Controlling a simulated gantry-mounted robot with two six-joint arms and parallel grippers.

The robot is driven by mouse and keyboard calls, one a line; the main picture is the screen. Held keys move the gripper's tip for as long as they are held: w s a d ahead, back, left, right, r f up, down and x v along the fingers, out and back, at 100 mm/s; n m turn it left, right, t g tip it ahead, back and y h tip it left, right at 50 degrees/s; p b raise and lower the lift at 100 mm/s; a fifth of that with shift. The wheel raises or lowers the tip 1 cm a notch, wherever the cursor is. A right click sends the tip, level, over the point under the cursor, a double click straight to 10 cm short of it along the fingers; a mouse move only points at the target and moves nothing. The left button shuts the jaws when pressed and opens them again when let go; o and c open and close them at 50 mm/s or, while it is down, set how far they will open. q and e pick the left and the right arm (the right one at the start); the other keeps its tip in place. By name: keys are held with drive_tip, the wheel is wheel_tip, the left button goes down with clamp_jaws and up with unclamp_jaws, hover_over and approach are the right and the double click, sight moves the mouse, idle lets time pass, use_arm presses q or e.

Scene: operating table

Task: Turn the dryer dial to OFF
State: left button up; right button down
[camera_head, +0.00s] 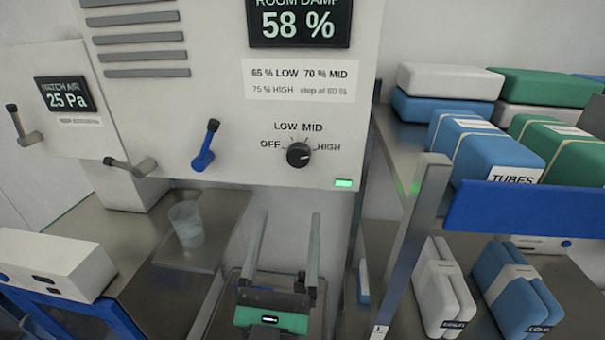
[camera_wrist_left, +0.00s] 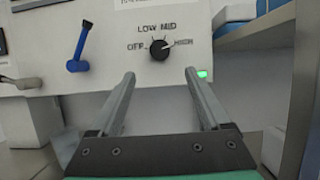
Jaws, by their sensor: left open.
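The black dryer dial (camera_head: 298,154) is on the pale dryer panel (camera_head: 230,100), with OFF, LOW, MID and HIGH printed around it. Its light pointer mark appears to face right, toward HIGH. The dial also shows in the left wrist view (camera_wrist_left: 160,49), above and between the fingers. My left gripper (camera_head: 289,214) is open and empty, below the dial in the head view and apart from it. Its two fingers point toward the panel in the left wrist view (camera_wrist_left: 160,73). My right gripper is not in view.
A blue lever (camera_head: 205,146) sticks out left of the dial. A green lamp (camera_head: 343,183) is lit at the panel's lower right. The display (camera_head: 299,22) reads 58 %. A metal shelf post (camera_head: 413,235) and wrapped packs (camera_head: 480,150) stand right. A clear cup (camera_head: 187,224) stands lower left.

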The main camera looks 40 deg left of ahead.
sight(298, 162)
use_arm(q)
drive_tip(key=p+x, duration=0.1)
drive_tip(key=x, duration=0.9)
drive_tip(key=shift+w+a+r+p, duration=0.2)
drive_tip(key=shift+r+p, duration=0.1)
drive_tip(key=shift+p, duration=0.05)
clamp_jaws()
